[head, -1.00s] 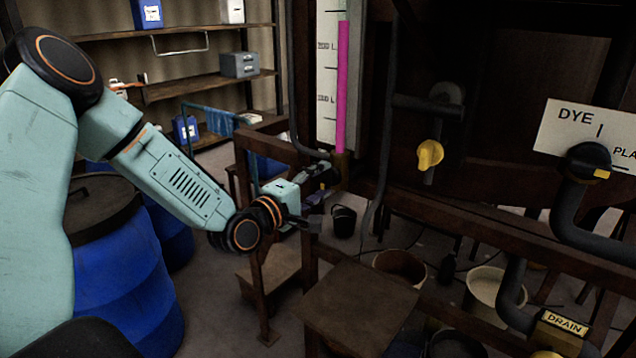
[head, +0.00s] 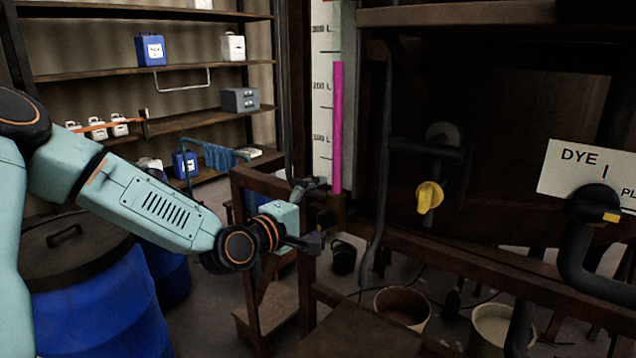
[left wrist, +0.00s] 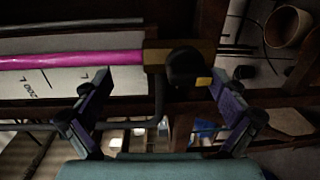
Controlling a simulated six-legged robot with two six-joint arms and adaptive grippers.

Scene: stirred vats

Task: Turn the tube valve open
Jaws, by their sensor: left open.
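The tube valve (left wrist: 188,68) is a black knob with a yellow mark on a brass-coloured block, at the bottom end of the pink sight tube (head: 337,128). My left gripper (head: 318,213) is open in front of it, with one finger above the other in the head view. In the left wrist view the two fingers stand apart on either side of the knob, and nothing is gripped. I cannot tell how deep the knob is between them. In the head view the fingers partly hide the valve. My right gripper is out of view.
A yellow-handled valve (head: 429,196) and the dye valve (head: 597,205) are to the right. A wooden rail (head: 480,259) runs below them. A dark vertical pipe (head: 384,170) stands just right of the tube. Blue barrels (head: 95,315) and shelves (head: 170,72) are left.

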